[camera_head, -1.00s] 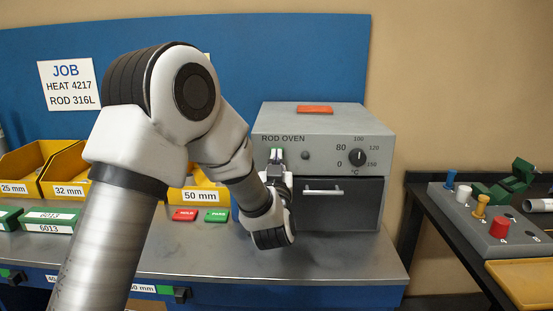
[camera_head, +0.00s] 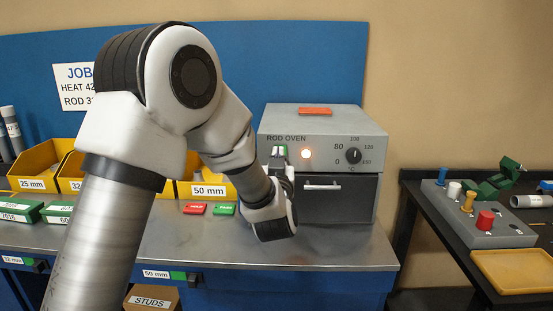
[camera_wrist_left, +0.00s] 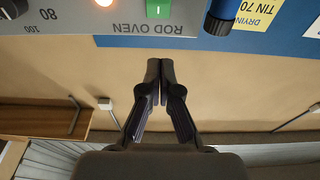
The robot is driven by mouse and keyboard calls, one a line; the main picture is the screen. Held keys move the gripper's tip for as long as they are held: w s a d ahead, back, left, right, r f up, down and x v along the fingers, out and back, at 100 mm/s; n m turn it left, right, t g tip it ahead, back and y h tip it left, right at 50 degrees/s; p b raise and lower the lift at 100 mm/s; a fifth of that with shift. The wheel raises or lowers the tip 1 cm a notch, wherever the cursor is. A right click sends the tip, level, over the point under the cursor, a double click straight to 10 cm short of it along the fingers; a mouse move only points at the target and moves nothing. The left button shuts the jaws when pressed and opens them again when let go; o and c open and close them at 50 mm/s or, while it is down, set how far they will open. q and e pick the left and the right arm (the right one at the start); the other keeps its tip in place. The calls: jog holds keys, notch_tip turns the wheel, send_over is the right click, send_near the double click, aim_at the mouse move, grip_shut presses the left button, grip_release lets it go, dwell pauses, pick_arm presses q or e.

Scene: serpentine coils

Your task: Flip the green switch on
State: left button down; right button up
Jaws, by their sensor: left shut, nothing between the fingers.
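The green switch (camera_head: 283,150) is on the front of the grey rod oven (camera_head: 340,122), left of its lamp. In the head view it is partly covered by my left gripper (camera_head: 279,162). In the left wrist view the green switch (camera_wrist_left: 160,9) shows at the top edge, with a white mark on it. My left gripper (camera_wrist_left: 160,68) is shut and empty there, with a visible gap in the picture between its tips and the switch. The round lamp (camera_head: 306,154) beside the switch glows. My right gripper is not in view.
A black dial (camera_head: 354,156) and the oven door handle (camera_head: 322,187) are right of and below the switch. Red (camera_head: 195,208) and green (camera_head: 223,208) tags lie on the bench by yellow bins (camera_head: 208,190). The bench front right (camera_head: 340,250) is clear.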

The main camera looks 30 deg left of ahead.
pick_arm(q)
jog(key=r+b+v, duration=0.1)
jog(key=v, duration=0.5)
jog(key=shift+d+r, duration=0.2)
